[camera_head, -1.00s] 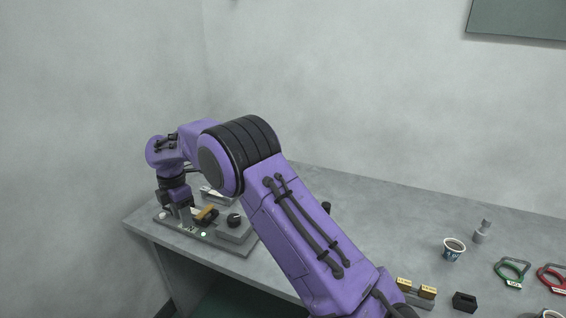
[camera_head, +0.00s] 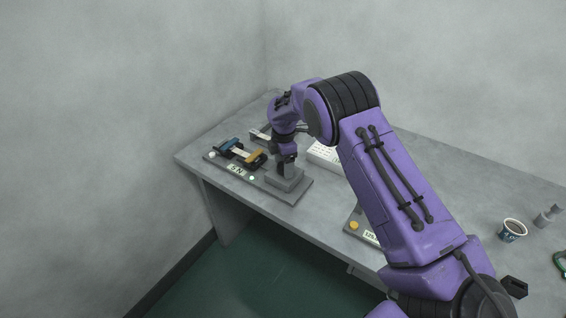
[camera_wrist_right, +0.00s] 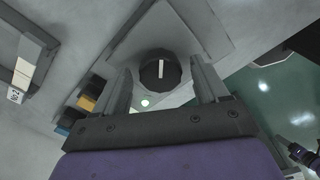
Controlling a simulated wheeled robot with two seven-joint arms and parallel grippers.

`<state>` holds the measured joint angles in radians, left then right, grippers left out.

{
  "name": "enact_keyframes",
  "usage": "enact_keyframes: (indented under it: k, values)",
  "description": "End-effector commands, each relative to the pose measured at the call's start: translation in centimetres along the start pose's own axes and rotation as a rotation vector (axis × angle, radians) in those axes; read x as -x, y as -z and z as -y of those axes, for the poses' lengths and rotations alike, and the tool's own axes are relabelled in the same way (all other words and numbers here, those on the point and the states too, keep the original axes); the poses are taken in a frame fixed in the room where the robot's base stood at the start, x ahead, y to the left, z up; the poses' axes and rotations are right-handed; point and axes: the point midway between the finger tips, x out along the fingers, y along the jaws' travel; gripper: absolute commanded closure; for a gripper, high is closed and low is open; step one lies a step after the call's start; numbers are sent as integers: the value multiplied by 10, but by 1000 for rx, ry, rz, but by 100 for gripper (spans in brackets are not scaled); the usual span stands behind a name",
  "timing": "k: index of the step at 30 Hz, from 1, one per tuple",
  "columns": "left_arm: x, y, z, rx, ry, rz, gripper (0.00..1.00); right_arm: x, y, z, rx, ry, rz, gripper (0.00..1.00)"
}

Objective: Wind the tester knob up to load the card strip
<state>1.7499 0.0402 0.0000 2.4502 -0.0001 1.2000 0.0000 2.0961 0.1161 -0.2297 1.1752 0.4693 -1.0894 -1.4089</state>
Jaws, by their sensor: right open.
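The tester (camera_head: 297,196) is a long grey plate near the table's left end, with a small label reading "5 N" on its front. On it a pale card strip (camera_head: 242,152) lies between a blue clamp (camera_head: 229,144) and an orange clamp (camera_head: 255,157). My right gripper (camera_head: 287,168) points down over the raised grey block at the plate's right end and hides the knob in the head view. In the right wrist view, the dark round knob (camera_wrist_right: 160,71) with a white pointer line lies between the open fingertips of my right gripper (camera_wrist_right: 164,86). Contact cannot be told.
A white panel or box (camera_head: 323,155) stands behind the tester, partly hidden by my right arm. A plate with a yellow round part (camera_head: 354,225) lies to the right. A paper cup (camera_head: 512,230) and a grey fitting (camera_head: 547,215) stand farther right. The table's front edge is close.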

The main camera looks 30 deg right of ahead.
Motion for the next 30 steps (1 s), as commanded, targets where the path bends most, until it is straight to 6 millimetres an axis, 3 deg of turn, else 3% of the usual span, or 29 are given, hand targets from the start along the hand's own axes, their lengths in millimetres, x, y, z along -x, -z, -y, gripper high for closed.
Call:
enact_keyframes:
  k: [10, 15, 30]
  values:
    - [1, 1, 0, 0, 0, 0, 57, -8, 2, -1, 4, -1, 0, 27]
    - [1, 1, 0, 0, 0, 0, 57, -8, 2, -1, 4, -1, 0, 82]
    - [11, 5, 1, 0, 0, 0, 57, -7, 2, -1, -106, 2, -2, 83]
